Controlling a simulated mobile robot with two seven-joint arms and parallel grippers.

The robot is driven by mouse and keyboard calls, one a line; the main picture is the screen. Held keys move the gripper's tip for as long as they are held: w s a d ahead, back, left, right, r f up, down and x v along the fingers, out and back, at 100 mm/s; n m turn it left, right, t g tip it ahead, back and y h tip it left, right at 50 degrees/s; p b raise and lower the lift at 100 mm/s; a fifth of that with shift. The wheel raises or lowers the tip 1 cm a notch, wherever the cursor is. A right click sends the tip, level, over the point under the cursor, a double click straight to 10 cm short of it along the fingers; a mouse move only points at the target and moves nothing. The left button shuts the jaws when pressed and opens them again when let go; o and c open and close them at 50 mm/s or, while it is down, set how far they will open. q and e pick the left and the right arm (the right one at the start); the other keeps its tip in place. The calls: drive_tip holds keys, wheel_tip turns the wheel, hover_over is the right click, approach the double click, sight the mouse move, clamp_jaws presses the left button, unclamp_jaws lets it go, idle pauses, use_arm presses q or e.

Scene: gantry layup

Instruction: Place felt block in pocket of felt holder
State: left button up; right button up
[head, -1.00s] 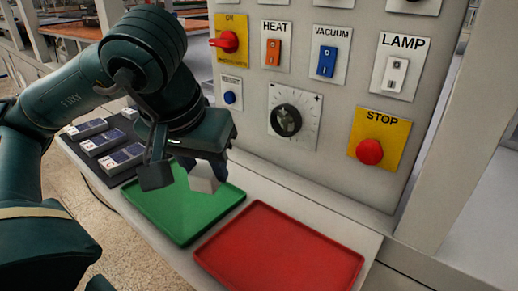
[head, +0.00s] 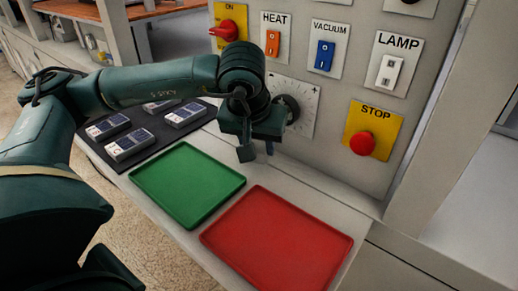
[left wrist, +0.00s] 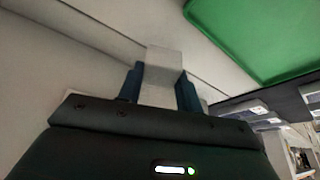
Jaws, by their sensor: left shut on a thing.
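My left gripper (head: 258,150) is in front of the control panel, above the pale counter behind the green and red trays. In the left wrist view, its two blue fingers (left wrist: 160,84) are shut on a pale grey-white block (left wrist: 165,58), which I take to be the felt block. In the head view the block is hidden by the gripper. I cannot make out a felt holder or its pocket in either view. My right gripper is not in view.
A green tray (head: 187,186) and an empty red tray (head: 277,240) lie on the counter. A dark mat (head: 97,150) holds several blue-and-white packs. The panel (head: 300,150) with switches, a dial and a red stop button (head: 362,144) stands close behind my gripper.

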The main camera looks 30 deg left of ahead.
use_arm(q)
drive_tip(key=shift+f, duration=0.75)
drive_tip(key=shift+w+f, duration=0.2)
drive_tip(key=shift+f, duration=0.45)
drive_tip(key=o, duration=1)
drive_tip(key=shift+r, duration=0.15)
drive_tip(key=shift+c, duration=0.2)
